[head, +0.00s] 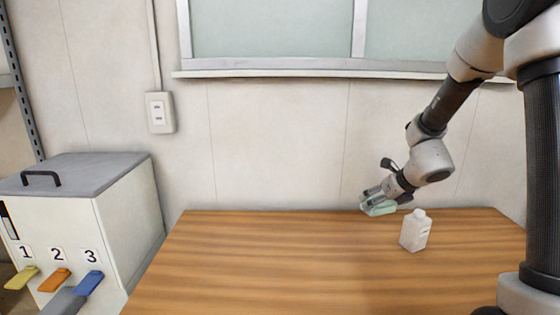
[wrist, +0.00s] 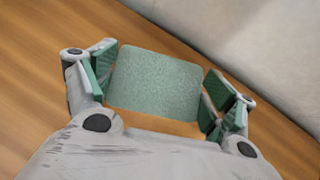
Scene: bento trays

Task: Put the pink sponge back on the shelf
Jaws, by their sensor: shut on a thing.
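No pink sponge shows in either view. A pale green sponge-like block (head: 380,209) is in my gripper (head: 373,198), near the table's back edge and the wall. In the wrist view the green block (wrist: 155,82) lies between the two fingers, which have green pads. My gripper is shut on it. I cannot tell whether the block touches the table. At the far left, a grey slotted metal upright (head: 22,78) with part of a board beside it looks like a shelf rack, mostly out of view.
A white bottle (head: 414,232) stands on the wooden table (head: 250,265), just right of and nearer than my gripper. The table's left and middle are clear. A white cabinet (head: 128,215) with numbered coloured levers stands at left. A window ledge (head: 300,73) runs above.

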